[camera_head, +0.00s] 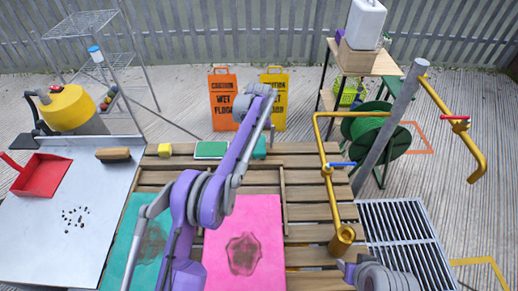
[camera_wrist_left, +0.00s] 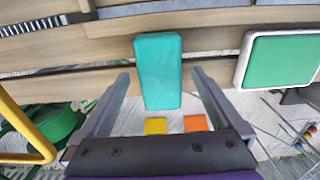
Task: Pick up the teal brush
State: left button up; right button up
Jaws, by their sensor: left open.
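The teal brush (camera_head: 260,147) lies at the far side of the slatted wooden table, partly hidden behind my left arm in the head view. In the left wrist view the teal brush (camera_wrist_left: 158,70) shows as a teal rectangular block between the two finger lines. My left gripper (camera_wrist_left: 160,76) is open, one finger on each side of the brush with gaps visible. Whether the fingers are down at its height I cannot tell. In the head view my left arm hides the fingertips.
A green-topped white pad (camera_head: 211,150) lies beside the brush; it also shows in the left wrist view (camera_wrist_left: 282,60). A yellow block (camera_head: 165,150) and a wooden brush (camera_head: 113,154) lie further left. A yellow pipe (camera_head: 322,150) rises on the right. Orange (camera_head: 222,100) and yellow caution signs stand behind.

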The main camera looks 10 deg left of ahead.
aim_at(259, 144)
pick_arm(q)
jog(key=shift+f, duration=0.65)
grip_shut()
notch_tip(259, 144, up, 10)
jog(key=shift+r+p, duration=0.1)
jog(key=shift+p, duration=0.4)
